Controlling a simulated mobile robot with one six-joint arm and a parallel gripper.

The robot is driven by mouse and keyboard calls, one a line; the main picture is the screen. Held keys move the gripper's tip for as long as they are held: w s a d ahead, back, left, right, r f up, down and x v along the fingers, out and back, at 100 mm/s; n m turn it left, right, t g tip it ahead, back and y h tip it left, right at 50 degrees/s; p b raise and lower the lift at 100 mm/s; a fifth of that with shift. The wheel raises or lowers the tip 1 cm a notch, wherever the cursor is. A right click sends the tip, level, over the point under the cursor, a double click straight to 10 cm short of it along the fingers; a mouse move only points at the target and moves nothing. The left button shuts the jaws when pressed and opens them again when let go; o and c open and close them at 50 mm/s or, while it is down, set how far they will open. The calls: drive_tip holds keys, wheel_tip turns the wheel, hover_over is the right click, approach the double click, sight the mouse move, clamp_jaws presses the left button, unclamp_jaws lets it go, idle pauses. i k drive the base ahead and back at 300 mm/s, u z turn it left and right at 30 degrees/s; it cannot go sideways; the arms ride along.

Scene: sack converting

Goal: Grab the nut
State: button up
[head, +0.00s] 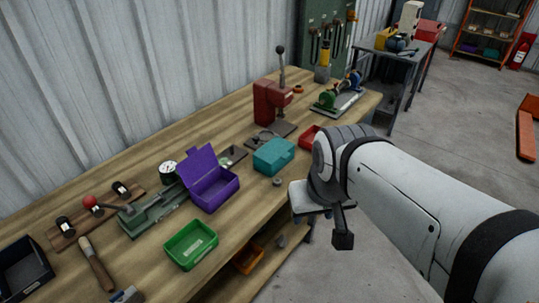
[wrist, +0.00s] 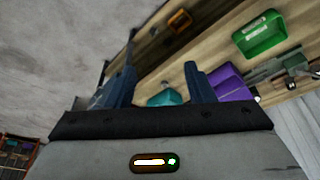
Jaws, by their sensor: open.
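A small grey piece that looks like the nut (head: 277,182) lies on the wooden workbench (head: 135,190), near its front edge and just in front of the teal box (head: 274,156). My gripper (head: 326,220) is off the front of the bench, to the right of the nut and apart from it. In the wrist view my gripper (wrist: 160,78) shows two dark fingers spread apart with nothing held between them. The teal box (wrist: 165,97) shows behind the fingers there. I cannot make out the nut in the wrist view.
A purple open-lidded box (head: 212,183) and a green bin (head: 191,245) stand left of the nut. A red press (head: 270,103) and red tray (head: 310,136) stand farther back. An orange bin (head: 248,258) sits on the lower shelf. Open floor lies right of the bench.

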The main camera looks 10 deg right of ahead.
sight(277, 182)
drive_tip(key=u, duration=1.75)
drive_tip(key=k, duration=0.75)
drive_tip(key=z, duration=0.95)
drive_tip(key=i, duration=1)
drive_tip(key=z, duration=0.05)
